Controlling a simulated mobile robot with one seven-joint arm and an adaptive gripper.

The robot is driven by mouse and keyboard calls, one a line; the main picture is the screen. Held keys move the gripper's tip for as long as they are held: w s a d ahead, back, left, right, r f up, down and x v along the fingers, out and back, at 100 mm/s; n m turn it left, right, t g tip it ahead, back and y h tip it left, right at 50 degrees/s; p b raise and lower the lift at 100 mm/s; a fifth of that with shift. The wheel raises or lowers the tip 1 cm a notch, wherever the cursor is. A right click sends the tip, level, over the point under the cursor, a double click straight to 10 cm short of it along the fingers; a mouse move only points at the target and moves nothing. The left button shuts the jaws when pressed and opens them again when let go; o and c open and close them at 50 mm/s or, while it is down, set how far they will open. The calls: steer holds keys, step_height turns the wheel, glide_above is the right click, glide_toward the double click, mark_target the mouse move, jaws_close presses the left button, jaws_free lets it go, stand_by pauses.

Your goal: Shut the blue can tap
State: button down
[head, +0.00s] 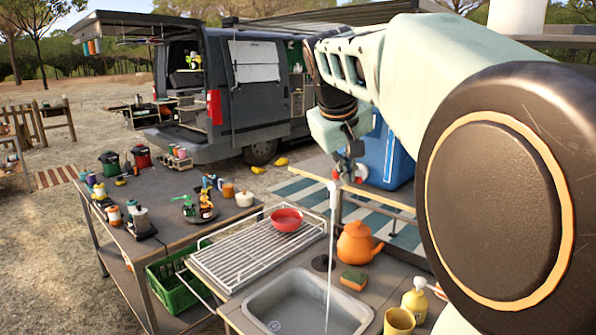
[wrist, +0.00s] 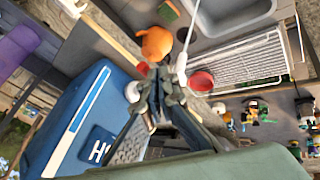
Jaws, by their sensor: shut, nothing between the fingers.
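The blue can (head: 378,158) stands behind the sink, partly hidden by my arm; in the wrist view it fills the lower left (wrist: 65,125). Its white tap (head: 333,186) has a thin stream falling from it into the sink (head: 300,300). The tap also shows in the wrist view (wrist: 181,68), just beyond my fingers. My gripper (head: 350,172) is shut and empty, close beside the tap with small red parts near the fingertips. My fingers (wrist: 160,88) hide part of the tap, so I cannot tell whether they touch it.
An orange kettle (head: 357,243), a sponge (head: 353,280) and a yellow bottle (head: 415,300) stand near the sink. A red bowl (head: 286,219) sits on the drying rack (head: 235,262). A crowded table (head: 175,225) stands left; the van (head: 245,95) is behind.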

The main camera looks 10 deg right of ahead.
stand_by(0.3)
steer(key=shift+d+p, duration=0.45)
steer(key=shift+d, duration=0.65)
